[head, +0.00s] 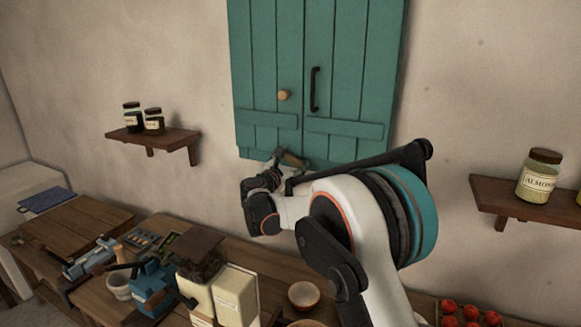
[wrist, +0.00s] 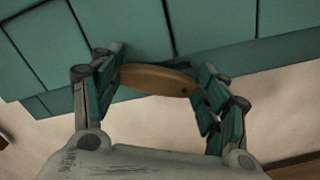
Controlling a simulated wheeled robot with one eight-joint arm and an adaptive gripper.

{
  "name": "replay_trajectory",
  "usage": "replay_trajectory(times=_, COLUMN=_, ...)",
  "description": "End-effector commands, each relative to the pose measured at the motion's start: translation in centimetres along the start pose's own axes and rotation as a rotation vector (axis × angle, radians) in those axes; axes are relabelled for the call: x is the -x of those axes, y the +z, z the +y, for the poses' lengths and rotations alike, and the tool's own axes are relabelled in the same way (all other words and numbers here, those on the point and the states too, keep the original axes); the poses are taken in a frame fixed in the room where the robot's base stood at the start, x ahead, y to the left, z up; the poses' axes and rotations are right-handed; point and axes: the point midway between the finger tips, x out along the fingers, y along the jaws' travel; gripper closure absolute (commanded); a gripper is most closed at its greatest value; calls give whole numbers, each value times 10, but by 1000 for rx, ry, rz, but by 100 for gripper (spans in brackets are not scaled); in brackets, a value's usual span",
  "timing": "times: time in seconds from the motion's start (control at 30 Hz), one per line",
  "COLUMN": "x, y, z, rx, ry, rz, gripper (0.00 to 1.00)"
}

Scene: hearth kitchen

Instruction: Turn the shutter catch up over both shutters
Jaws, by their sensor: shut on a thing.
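The two teal plank shutters (head: 265,65) hang side by side on the wall and look closed, with a narrow dark gap between them. The right shutter (head: 350,70) carries a black bar handle and the left one a round wooden knob (head: 284,95). The wooden shutter catch (head: 292,160) is at their bottom edge, partly hidden by my gripper. In the wrist view the catch (wrist: 155,79) is a brown rounded bar with a dark spot near its right end. My gripper (wrist: 160,82) has its teal-padded fingers at both ends of the catch, shut on it. My gripper (head: 275,168) appears tilted in the head view.
A shelf (head: 155,138) with two jars is left of the shutters. Another shelf (head: 530,200) with an almond jar (head: 540,176) is at right. Below, the counter holds a blue grinder-like tool (head: 152,285), cream canisters (head: 236,295), a bowl (head: 304,295) and red tomatoes (head: 470,313).

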Motion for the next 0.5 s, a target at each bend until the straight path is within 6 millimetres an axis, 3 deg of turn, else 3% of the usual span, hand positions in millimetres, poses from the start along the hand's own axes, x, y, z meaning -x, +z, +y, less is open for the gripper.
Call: replay_trajectory(times=0.5, x=0, y=12, z=-9, rx=-488, ry=0, rz=0, gripper=75)
